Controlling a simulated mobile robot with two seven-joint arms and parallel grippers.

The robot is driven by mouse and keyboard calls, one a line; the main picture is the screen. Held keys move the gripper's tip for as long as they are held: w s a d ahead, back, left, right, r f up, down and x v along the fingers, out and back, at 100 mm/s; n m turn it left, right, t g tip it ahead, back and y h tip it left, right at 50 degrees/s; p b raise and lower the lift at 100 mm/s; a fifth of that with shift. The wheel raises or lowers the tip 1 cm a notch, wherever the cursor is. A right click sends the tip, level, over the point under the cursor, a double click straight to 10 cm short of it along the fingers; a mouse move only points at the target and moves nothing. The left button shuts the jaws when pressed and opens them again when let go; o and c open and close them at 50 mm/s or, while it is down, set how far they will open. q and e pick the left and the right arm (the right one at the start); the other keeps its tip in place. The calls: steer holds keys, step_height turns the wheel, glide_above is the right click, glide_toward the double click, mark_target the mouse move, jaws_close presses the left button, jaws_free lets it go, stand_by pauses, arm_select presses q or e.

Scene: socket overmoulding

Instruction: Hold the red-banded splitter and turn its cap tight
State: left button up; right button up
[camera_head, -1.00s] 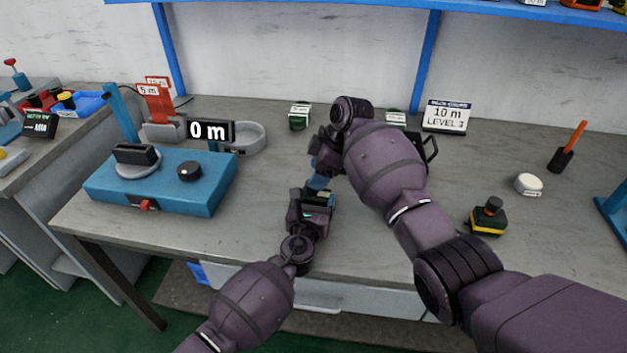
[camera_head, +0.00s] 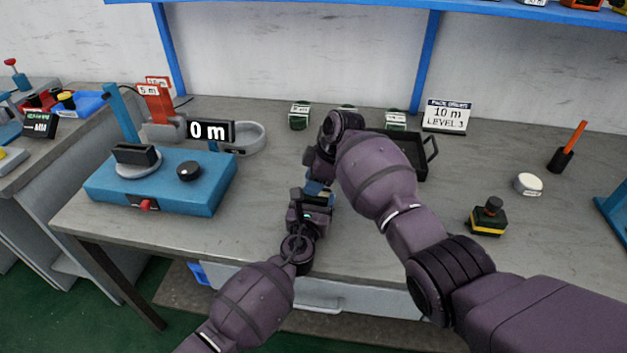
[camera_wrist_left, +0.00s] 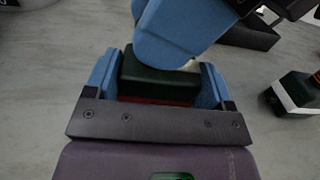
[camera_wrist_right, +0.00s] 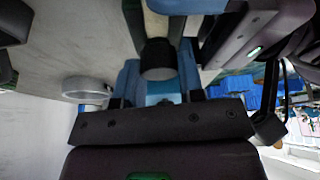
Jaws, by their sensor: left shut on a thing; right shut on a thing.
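The splitter's dark green body (camera_wrist_left: 160,78) with a strip of red band (camera_wrist_left: 155,100) shows in the left wrist view. My left gripper (camera_head: 316,200) is shut on it, its blue fingers on either side, above the front of the table. My right gripper (camera_head: 318,180) is directly over the left one. In the right wrist view its blue fingers are around the black round cap (camera_wrist_right: 158,58), shut on it. A blue finger of my right gripper (camera_wrist_left: 180,35) hides the cap in the left wrist view. How tightly the cap sits cannot be seen.
A yellow-banded splitter (camera_head: 487,218) and a white puck (camera_head: 528,184) stand on the right. A black tray (camera_head: 420,170) is behind my right arm. A blue bench device (camera_head: 165,185) with a "0 m" display (camera_head: 211,131) is on the left. The table's front edge lies below my grippers.

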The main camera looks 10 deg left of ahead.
steer(key=shift+m, duration=0.3)
steer(key=m+t, duration=0.1)
steer(key=m, duration=0.2)
steer(key=shift+s+m+t, duration=0.1)
steer(key=shift+m+t, duration=0.3)
arm_select(q)
steer(key=shift+a+f, duration=0.1)
steer(key=shift+f, duration=0.05)
arm_select(e)
steer(key=shift+r+m+t+h, duration=0.1)
steer(key=shift+m+t+h, duration=0.25)
steer(key=shift+m, duration=0.65)
steer(key=shift+a, duration=0.1)
steer(key=o, duration=0.9)
steer(key=shift+o, duration=0.2)
steer(key=v, duration=1.2)
